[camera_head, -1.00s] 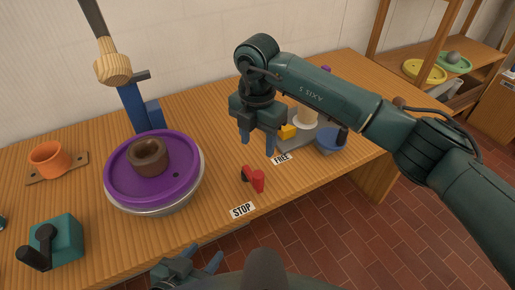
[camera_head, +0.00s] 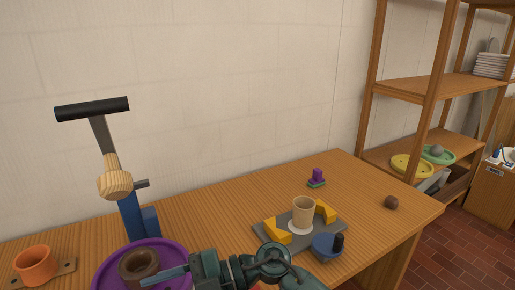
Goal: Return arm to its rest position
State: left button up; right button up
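My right arm (camera_head: 270,262) is low in the picture, with its links to the right and its gripper (camera_head: 150,279) pointing left. One blue finger shows clearly, and the rest is cut off or hidden, so I cannot tell its opening. The finger appears in front of the purple wheel (camera_head: 105,279) and beside the brown ring (camera_head: 139,268) on it. I cannot tell whether they touch. I see nothing held in the visible part. My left gripper is out of view.
A grey tray (camera_head: 265,233) holds a beige cup (camera_head: 304,211) between yellow blocks. A blue pot (camera_head: 326,248) stands at its front. A blue stand (camera_head: 133,217) and an orange cup (camera_head: 35,264) are left.

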jog(key=w+d+r+m+t+y+p, duration=0.1)
jog(key=w+d+r+m+t+y, duration=0.2)
jog(key=m+t, duration=0.45)
jog(key=w+d+m+t+y+p, duration=0.1)
jog(key=w+d+m+t+y, duration=0.1)
jog(key=d+m+t, duration=0.5)
jog(key=w+d+f+m+t+h, duration=0.1)
jog(key=d+f+m+t+h, duration=0.55)
jog(key=m+t+h, duration=0.2)
jog(key=s+d+f+m+g+h+p, duration=0.2)
jog(key=s+d+f+m+g+h, duration=0.3)
jog(key=s+d+f, duration=0.7)
notch_tip(320, 180, down, 4)
jog(key=d+g+h, duration=0.1)
jog(key=g+h, duration=0.1)
jog(key=h, duration=0.2)
jog(key=shift+s+r, duration=0.15)
jog(key=shift+r, duration=0.05)
